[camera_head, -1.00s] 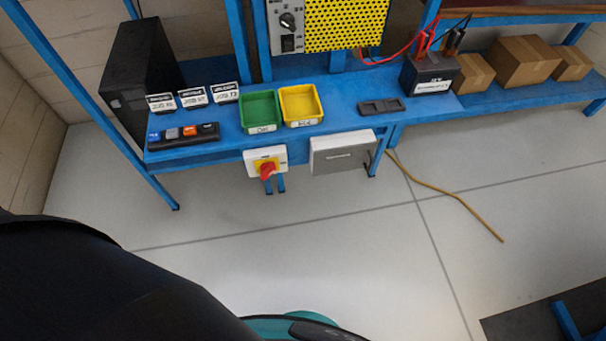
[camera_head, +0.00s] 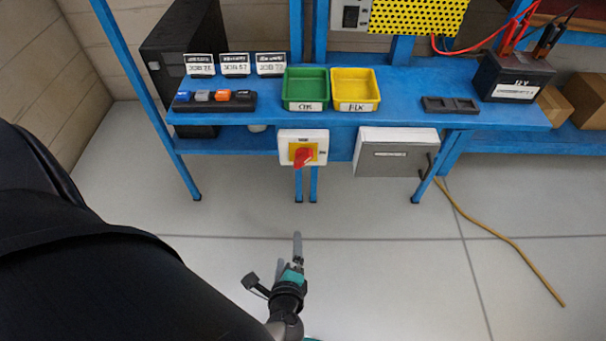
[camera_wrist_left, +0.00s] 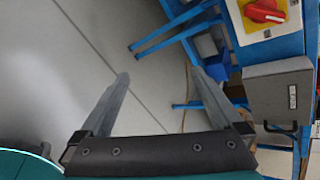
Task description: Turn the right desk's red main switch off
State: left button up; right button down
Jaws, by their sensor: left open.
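The red main switch (camera_head: 303,158) is a rotary knob on a yellow plate in a white box under the front edge of the blue desk (camera_head: 420,118). In the head view the knob looks slanted. My left gripper (camera_head: 297,245) is below the switch in the head view, over the floor and apart from the switch. In the left wrist view its fingers (camera_wrist_left: 160,85) are spread with nothing between them. My right gripper is not in view.
A grey drawer box (camera_head: 392,155) hangs right of the switch, close to it. Green (camera_head: 305,88) and yellow bins (camera_head: 355,89) stand on the desk above. A yellow cable (camera_head: 505,238) lies on the floor at right. The floor before the switch is clear.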

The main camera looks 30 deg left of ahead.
aim_at(303, 163)
pick_arm(q)
jog(key=w+r+m+t+y+b, duration=0.25)
jog(key=w+r+t+b, duration=0.25)
jog(key=r, duration=0.5)
jog(key=shift+y, duration=0.35)
jog(key=x, duration=0.4)
jog(key=b+x, duration=0.1)
jog(key=x, duration=0.9)
jog(key=shift+w+d+r, duration=0.3)
jog(key=shift+w+r, duration=0.05)
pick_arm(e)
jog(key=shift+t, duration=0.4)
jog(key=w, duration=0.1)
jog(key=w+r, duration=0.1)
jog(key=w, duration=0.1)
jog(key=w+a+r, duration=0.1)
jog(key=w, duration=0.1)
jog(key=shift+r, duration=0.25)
pick_arm(q)
jog(key=shift+c, duration=0.2)
jog(key=c, duration=1.1)
jog(key=shift+n, duration=0.25)
jog(key=shift+t, duration=0.3)
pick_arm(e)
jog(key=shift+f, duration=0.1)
